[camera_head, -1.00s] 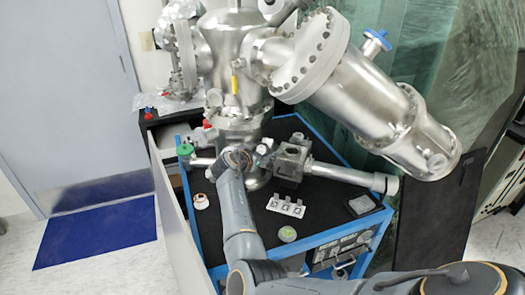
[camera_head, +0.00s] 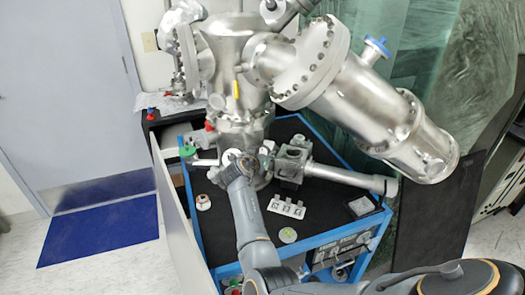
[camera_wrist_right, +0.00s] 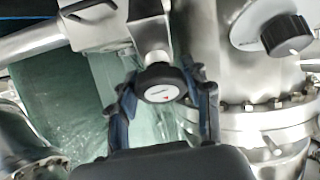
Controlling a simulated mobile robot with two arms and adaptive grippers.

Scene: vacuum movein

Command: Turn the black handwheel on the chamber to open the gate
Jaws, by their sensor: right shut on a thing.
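In the right wrist view a round black handwheel (camera_wrist_right: 160,83) with a pale label sits on the end of a metal stem. My right gripper (camera_wrist_right: 162,75) has its two blue-grey fingers on either side of the wheel and is shut on it. In the head view the right arm reaches up from the bottom right, and its wrist (camera_head: 238,170) is at the lower front of the steel chamber (camera_head: 238,115). The wheel itself cannot be made out there, being small and hidden by the wrist. My left gripper is not in view.
A second black knob (camera_wrist_right: 285,35) is right of the wheel in the wrist view. A metal block (camera_head: 289,163) with a long tube (camera_head: 345,177) lies right of my wrist. Several small parts (camera_head: 286,207) lie on the black tabletop (camera_head: 325,205). A large flanged cylinder (camera_head: 365,100) overhangs it.

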